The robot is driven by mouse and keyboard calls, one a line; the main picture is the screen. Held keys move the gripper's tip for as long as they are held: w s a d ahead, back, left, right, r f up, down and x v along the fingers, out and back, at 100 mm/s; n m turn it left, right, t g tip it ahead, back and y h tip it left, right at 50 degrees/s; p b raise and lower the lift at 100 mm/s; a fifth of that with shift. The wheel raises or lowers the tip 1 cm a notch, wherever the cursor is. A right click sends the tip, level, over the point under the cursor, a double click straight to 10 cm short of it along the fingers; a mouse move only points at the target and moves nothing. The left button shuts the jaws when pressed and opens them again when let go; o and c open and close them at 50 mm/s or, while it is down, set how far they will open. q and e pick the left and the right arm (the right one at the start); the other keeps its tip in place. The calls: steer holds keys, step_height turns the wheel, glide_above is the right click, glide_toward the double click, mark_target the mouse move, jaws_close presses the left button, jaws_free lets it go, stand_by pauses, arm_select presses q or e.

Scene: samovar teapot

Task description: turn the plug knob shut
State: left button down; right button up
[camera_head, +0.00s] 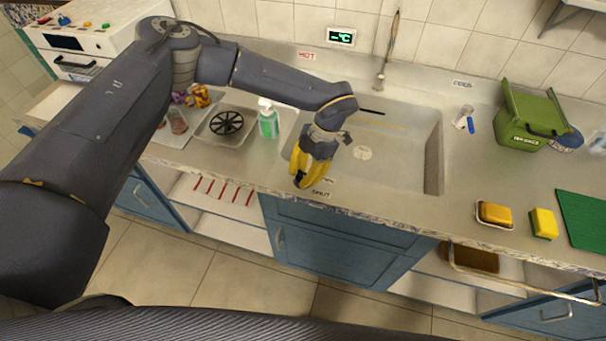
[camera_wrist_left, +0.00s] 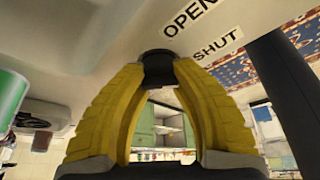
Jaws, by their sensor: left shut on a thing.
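My left gripper (camera_head: 300,182) is at the front rim of the sink (camera_head: 405,155), pointing down beside a small SHUT label (camera_head: 321,194). The gripper hides the knob in the head view. In the left wrist view, the yellow fingertips (camera_wrist_left: 158,75) are closed on a short black plug knob (camera_wrist_left: 158,62). An OPEN label (camera_wrist_left: 190,16) and a SHUT label (camera_wrist_left: 217,47) lie on the surface to the right of the knob. I cannot tell which label the knob points to. My right gripper is not in view.
A green soap bottle (camera_head: 268,121) stands left of the sink, close to my left forearm. A green bin (camera_head: 531,118), a sponge (camera_head: 544,223) and a soap dish (camera_head: 494,215) are on the right counter.

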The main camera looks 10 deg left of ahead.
arm_select(q)
steer(key=shift+s+a+f+m, duration=0.1)
steer(key=shift+s+f+m, duration=0.05)
steer(key=shift+m, duration=0.35)
steer(key=c, duration=0.9)
jaws_free()
steer(key=v, duration=1.2)
steer(key=shift+d, duration=0.2)
steer(key=shift+s+d, duration=0.1)
